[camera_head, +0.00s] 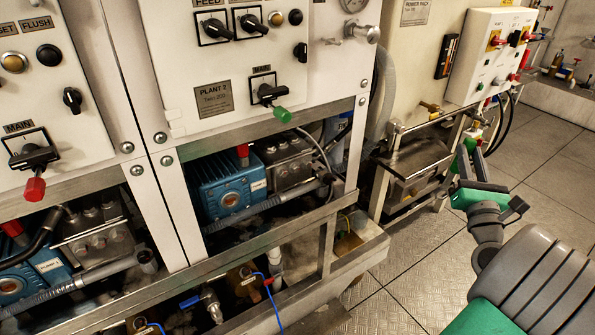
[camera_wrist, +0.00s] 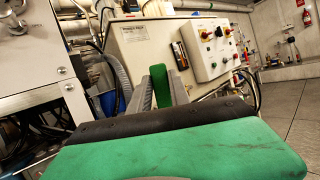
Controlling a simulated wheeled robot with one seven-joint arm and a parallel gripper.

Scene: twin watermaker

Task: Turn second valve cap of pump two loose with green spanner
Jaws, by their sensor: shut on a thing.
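My gripper (camera_head: 464,160) is at the right in the head view, out over the floor and well apart from the pumps. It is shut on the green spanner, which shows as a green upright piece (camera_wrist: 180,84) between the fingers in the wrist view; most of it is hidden. Pump two, a blue pump (camera_head: 224,187) with a plate that seems to read plant 2, sits inside the frame below the Plant 2 panel. Its steel head (camera_head: 288,163) carries several round valve caps, partly shadowed; I cannot tell whether any is loose.
A steel frame rail (camera_head: 270,222) runs before pump two. Another blue pump (camera_head: 38,276) sits at the lower left. A green-handled main switch (camera_head: 270,95) juts out above pump two. A steel box (camera_head: 413,160) stands right of the frame. Tiled floor (camera_head: 400,270) is clear.

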